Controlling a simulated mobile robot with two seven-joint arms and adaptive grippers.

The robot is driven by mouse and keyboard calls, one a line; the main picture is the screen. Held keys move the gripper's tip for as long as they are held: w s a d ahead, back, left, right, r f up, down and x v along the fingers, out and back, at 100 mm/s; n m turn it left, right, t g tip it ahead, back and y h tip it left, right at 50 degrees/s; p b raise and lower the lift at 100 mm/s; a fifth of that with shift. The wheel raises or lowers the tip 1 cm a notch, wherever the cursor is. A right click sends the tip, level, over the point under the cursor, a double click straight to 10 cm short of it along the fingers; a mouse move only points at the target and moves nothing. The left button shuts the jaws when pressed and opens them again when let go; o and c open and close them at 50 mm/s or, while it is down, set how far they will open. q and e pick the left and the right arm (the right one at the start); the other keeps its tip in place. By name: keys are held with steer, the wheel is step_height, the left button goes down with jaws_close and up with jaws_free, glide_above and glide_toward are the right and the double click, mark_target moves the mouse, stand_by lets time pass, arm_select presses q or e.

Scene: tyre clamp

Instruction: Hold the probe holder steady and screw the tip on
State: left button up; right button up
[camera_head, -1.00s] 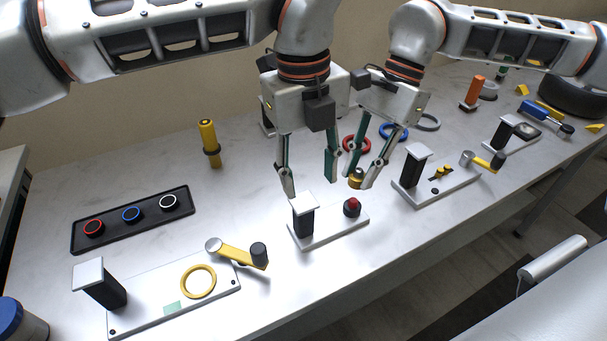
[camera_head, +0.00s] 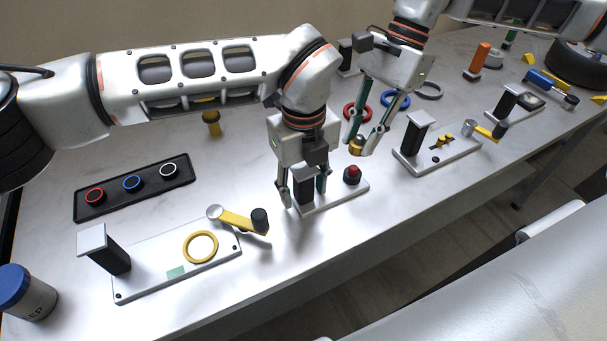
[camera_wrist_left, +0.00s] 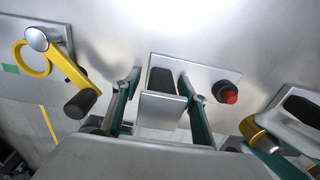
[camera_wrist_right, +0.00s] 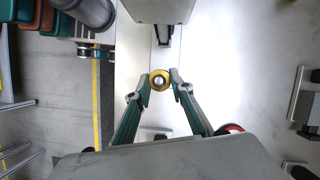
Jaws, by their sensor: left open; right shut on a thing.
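The probe holder appears to be the white base plate (camera_head: 335,196) with a black post (camera_head: 304,186) and a red-topped black stub (camera_head: 352,175). The post's silver cap (camera_wrist_left: 162,108) shows in the left wrist view. My left gripper (camera_head: 303,196) is open, with its fingers on either side of the post; I cannot tell whether they touch it. My right gripper (camera_head: 358,146) is shut on a small gold tip (camera_wrist_right: 160,79), above and behind the red stub. The tip stands apart from the stub.
A yellow cylinder (camera_head: 211,122) stands behind, partly hidden by my left arm. A plate with a yellow ring (camera_head: 200,246) and lever (camera_head: 236,219) is at the left. Another plate (camera_head: 455,153) with a post is at the right. Red (camera_head: 350,112) and blue (camera_head: 396,99) rings lie behind.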

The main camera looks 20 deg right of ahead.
arm_select(q)
steer(key=shift+f, duration=0.15)
jaws_close()
steer(key=c, duration=1.1)
jaws_free()
